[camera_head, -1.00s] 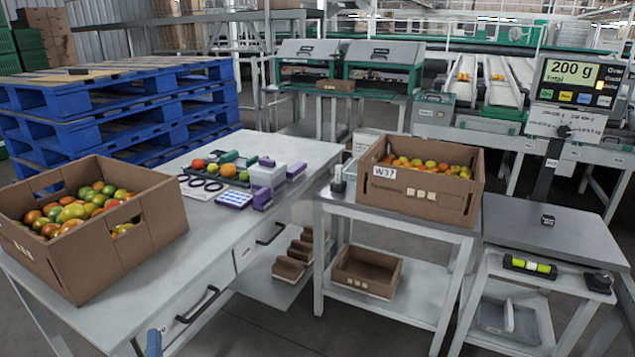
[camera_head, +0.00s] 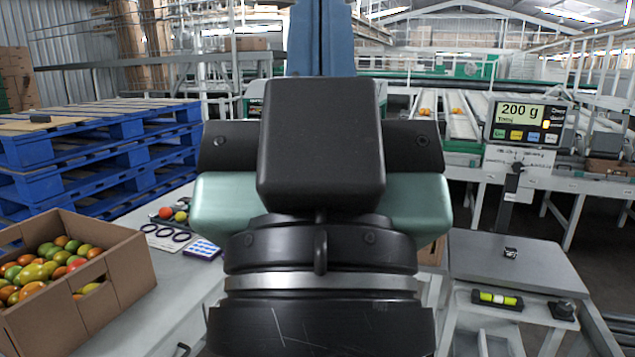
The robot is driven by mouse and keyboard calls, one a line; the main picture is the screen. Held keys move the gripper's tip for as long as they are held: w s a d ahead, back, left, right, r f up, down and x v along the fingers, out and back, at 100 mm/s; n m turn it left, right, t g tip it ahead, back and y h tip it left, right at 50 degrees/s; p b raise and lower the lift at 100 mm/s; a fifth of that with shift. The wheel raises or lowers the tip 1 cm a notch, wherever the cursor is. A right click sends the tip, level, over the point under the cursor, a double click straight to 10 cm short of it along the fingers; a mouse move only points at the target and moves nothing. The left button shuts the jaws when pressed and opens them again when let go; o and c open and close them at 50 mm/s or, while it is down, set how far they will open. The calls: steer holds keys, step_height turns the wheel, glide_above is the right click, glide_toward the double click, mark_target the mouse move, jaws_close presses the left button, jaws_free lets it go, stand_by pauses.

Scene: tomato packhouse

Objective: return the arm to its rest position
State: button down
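My gripper (camera_head: 320,145) fills the middle of the head view, very close to the camera. Its black and pale green housing and dark round wrist show. The fingers cannot be made out, so I cannot tell whether it is open or shut. Nothing held shows. It hides much of the bench, most of the carton on the middle stand and part of the machines behind.
A carton of mixed tomatoes (camera_head: 115,288) stands on the grey bench (camera_head: 150,338) at left. Blue pallets (camera_head: 98,165) are stacked behind it.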

step_height(320, 180, up, 20)
steer(key=p, duration=1.8)
steer(key=shift+a+r, duration=0.15)
steer(key=shift+r, duration=0.1)
